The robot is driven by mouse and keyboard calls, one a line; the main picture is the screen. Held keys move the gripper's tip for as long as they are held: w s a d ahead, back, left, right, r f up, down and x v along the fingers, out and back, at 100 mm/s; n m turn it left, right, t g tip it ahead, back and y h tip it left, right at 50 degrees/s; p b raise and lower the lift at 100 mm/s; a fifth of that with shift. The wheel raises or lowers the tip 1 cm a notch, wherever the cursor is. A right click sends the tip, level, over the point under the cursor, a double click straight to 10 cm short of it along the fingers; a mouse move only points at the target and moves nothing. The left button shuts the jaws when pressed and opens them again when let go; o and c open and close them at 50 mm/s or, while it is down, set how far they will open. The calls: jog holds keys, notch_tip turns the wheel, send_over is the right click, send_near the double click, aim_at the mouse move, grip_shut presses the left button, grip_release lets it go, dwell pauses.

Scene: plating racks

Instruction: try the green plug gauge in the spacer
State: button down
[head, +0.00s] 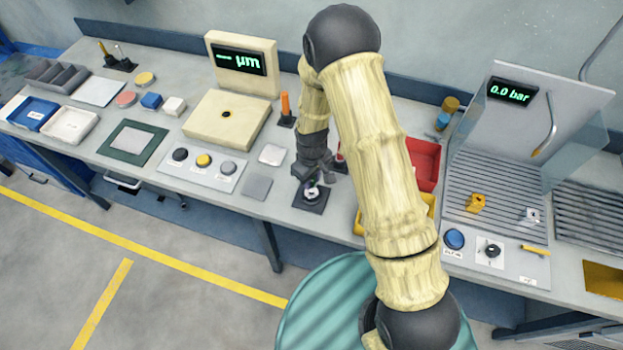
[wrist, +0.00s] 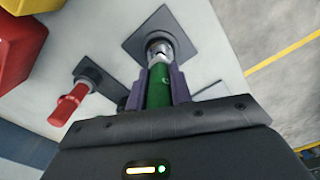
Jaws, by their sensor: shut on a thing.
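My gripper (wrist: 163,85) is shut on the green plug gauge (wrist: 158,90), whose green handle sits between the two fingers. The gauge's silver end points at the spacer (wrist: 158,46), a pale metal ring on a dark square plate (wrist: 186,20). The end meets or overlaps the ring in the wrist view; I cannot tell how far inside it is. In the head view my gripper (head: 313,180) is low over the same dark plate (head: 317,206), and the gauge is mostly hidden by the fingers.
A red-handled gauge (wrist: 68,106) stands in a dark holder beside my gripper. A red bin (head: 425,160) and a yellow bin (head: 428,212) lie to the right, partly behind my arm. A grey square pad (head: 257,187) and a white pad (head: 272,154) lie to the left.

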jog(key=shift+r+p, duration=1.35)
jog(key=shift+r, duration=0.85)
jog(key=shift+f, duration=0.1)
